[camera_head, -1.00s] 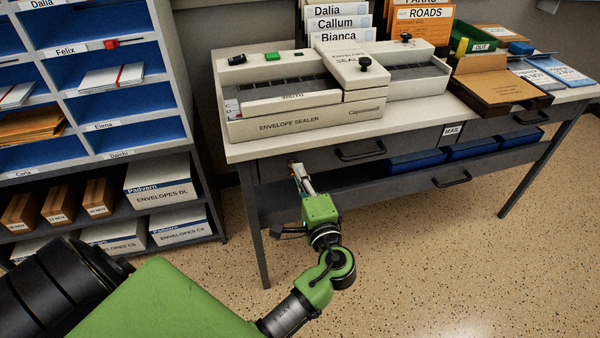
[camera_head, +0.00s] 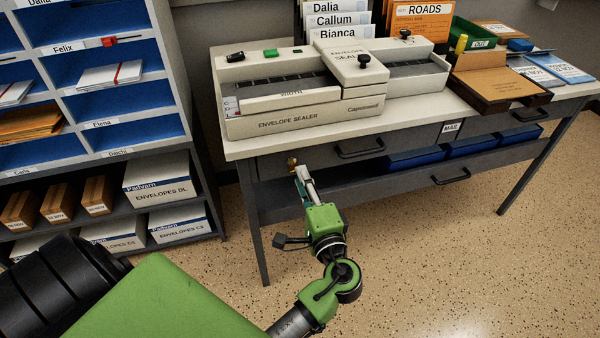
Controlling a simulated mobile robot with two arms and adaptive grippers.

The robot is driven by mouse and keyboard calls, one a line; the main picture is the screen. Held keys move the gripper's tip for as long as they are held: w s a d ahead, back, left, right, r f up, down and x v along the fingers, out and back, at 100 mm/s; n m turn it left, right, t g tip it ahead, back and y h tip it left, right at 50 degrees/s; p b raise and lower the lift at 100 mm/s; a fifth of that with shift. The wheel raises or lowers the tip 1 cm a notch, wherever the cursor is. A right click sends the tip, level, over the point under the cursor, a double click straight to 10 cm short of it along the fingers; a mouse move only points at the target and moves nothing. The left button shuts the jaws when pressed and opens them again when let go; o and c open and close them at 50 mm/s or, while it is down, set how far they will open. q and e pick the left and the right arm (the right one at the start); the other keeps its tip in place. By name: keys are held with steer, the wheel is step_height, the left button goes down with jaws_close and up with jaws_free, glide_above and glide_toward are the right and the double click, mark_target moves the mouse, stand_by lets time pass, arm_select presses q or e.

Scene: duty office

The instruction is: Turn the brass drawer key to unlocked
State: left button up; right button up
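The brass key (camera_head: 292,161) sits at the left end of the front of the table's upper drawer (camera_head: 325,157). It is small, and I cannot tell which way it is turned. My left gripper (camera_head: 303,178) is just below and to the right of the key, its fingers pointing up toward the drawer front. A small gap seems to show between fingertips and key. The fingers look narrow and close together, and I cannot tell whether they are open or shut. My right gripper is not in view.
The envelope sealer (camera_head: 300,112) stands on the table (camera_head: 400,128) above the drawer. A drawer handle (camera_head: 360,151) is right of the key. Blue trays (camera_head: 415,160) sit under the tabletop. A pigeonhole shelf (camera_head: 190,110) stands at left. The floor in front is clear.

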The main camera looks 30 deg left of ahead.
arm_select(q)
steer(key=v, duration=0.8)
steer(key=shift+s+d, duration=0.25)
steer(key=shift+d, duration=0.1)
